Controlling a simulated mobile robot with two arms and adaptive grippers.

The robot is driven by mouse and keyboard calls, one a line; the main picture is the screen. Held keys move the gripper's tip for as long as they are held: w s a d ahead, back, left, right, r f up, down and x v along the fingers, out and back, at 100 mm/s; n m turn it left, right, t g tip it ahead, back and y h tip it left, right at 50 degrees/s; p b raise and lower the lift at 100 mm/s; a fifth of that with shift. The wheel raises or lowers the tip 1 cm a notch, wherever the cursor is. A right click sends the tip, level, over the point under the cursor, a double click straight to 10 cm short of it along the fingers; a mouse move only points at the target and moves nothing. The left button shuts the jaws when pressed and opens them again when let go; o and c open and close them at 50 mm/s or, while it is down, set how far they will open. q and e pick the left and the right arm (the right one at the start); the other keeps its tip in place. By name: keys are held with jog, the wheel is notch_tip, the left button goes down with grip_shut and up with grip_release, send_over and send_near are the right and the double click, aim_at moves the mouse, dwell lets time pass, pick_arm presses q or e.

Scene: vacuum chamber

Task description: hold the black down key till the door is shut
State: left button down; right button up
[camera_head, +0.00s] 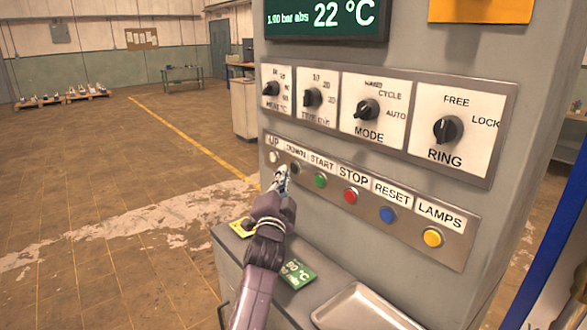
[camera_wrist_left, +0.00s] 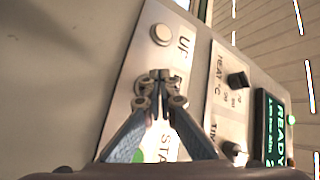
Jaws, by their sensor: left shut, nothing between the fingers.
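The black DOWN key (camera_head: 295,167) sits on the lower strip of the grey control panel, between the white UP key (camera_head: 274,157) and the green START key (camera_head: 320,180). My left gripper (camera_head: 283,172) is shut and empty, its tips at the DOWN key. In the left wrist view the closed fingertips (camera_wrist_left: 160,76) cover the spot beside the UP key (camera_wrist_left: 161,35) and hide the DOWN key. I cannot tell whether the key is pressed in. The door is not recognisable in either view. My right gripper is not in view.
Red STOP (camera_head: 351,195), blue RESET (camera_head: 387,215) and yellow LAMPS (camera_head: 432,238) keys continue rightward. Rotary knobs, including RING (camera_head: 447,129), sit above. The display (camera_head: 325,17) reads 22 °C. A metal tray (camera_head: 365,307) and a green card (camera_head: 298,274) lie on the ledge below.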

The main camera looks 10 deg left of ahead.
pick_arm(q)
jog(key=s+a+p, duration=0.1)
jog(key=s+p, duration=0.1)
jog(key=s+a+p, duration=0.1)
jog(key=s+a, duration=0.1)
jog(key=shift+p, duration=0.4)
